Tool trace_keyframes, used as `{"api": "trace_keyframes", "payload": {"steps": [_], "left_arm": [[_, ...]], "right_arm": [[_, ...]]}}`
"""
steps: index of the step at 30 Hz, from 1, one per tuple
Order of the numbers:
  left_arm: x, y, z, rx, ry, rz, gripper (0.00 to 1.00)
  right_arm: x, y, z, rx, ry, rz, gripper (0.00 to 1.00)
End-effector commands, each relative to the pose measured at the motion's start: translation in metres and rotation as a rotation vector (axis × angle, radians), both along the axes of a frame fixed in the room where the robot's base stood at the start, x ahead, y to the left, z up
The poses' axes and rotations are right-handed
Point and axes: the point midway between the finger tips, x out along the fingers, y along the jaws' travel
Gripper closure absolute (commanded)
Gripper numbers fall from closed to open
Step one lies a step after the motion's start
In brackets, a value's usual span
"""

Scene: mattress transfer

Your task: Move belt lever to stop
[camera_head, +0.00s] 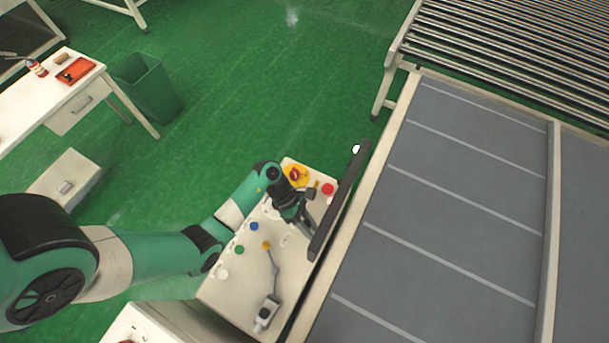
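A pale control panel (233,258) stands beside the conveyor belt (440,220). A thin grey lever (273,268) with an orange tip rises from a small box at the panel's near end. I cannot read any stop label. My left gripper (303,222) is over the panel's far half, beyond the lever and apart from it. Its dark fingers are small and partly merge with the panel parts, so I cannot tell whether they are open or hold anything. My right gripper is not in view.
A yellow-based red knob (296,175), a red button (327,188), a blue button (254,226) and a green button (239,251) are on the panel. A long dark bar (340,200) runs between panel and belt. A green bin (147,88) and white desk stand at far left.

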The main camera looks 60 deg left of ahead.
Motion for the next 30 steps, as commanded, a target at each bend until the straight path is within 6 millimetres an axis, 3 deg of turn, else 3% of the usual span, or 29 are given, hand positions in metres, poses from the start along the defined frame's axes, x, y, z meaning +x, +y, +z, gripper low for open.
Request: {"api": "trace_keyframes", "payload": {"steps": [9, 25, 26, 30], "left_arm": [[-0.0004, -0.0009, -0.0004, -0.073, 0.121, 0.005, 1.0], [-0.0011, -0.0018, 0.0002, -0.09, 0.142, 0.003, 1.0], [-0.0011, -0.0018, 0.0002, -0.09, 0.142, 0.003, 0.61], [-0.0006, -0.0017, 0.0007, -0.09, 0.141, 0.003, 0.36]], "right_arm": [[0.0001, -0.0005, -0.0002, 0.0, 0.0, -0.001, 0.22], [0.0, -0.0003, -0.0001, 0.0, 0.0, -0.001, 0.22], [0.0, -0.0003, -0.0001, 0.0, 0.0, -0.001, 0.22], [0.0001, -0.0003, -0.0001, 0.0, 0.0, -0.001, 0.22]]}}
